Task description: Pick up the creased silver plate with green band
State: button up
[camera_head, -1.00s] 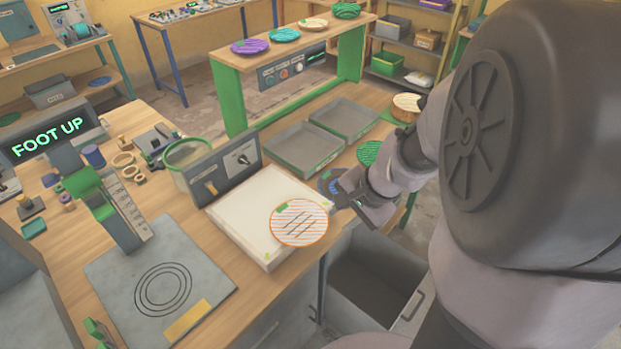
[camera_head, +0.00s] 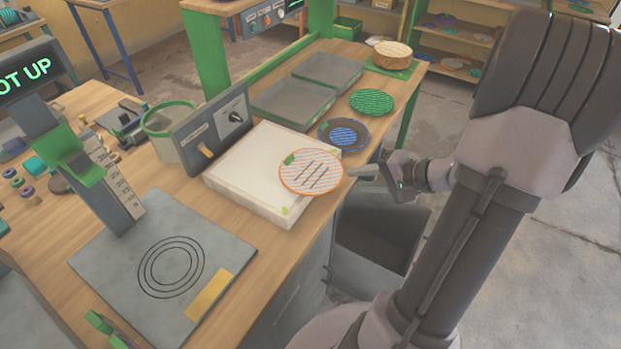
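No silver plate with a green band is clearly visible. A round plate (camera_head: 311,172) with an orange rim, pale striped face, dark crease-like lines and a small green tag is at the right edge of a white flat box (camera_head: 240,170). It overhangs that edge; I cannot tell if it rests there or is held. My gripper (camera_head: 362,173) is at the plate's right edge, its fingers seen edge-on, so its opening and any contact are unclear. A blue-centred plate with a dark rim (camera_head: 343,134) and a green striped plate (camera_head: 371,101) lie on the bench behind.
Two grey trays (camera_head: 293,102) and a round wooden piece on a green mat (camera_head: 390,53) are farther back. A control box (camera_head: 212,128) stands behind the white box. A grey plate with rings (camera_head: 165,268) is front left. An open grey bin (camera_head: 378,235) is below the bench edge.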

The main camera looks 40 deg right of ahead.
aim_at(339, 182)
jog(key=x, duration=0.1)
jog(key=b+x, duration=0.1)
jog(key=x, duration=0.1)
jog(key=b+x, duration=0.1)
jog(key=x, duration=0.1)
jog(key=shift+a+f, duration=0.2)
jog(key=shift+a, duration=0.2)
jog(key=shift+r, duration=0.1)
grip_shut()
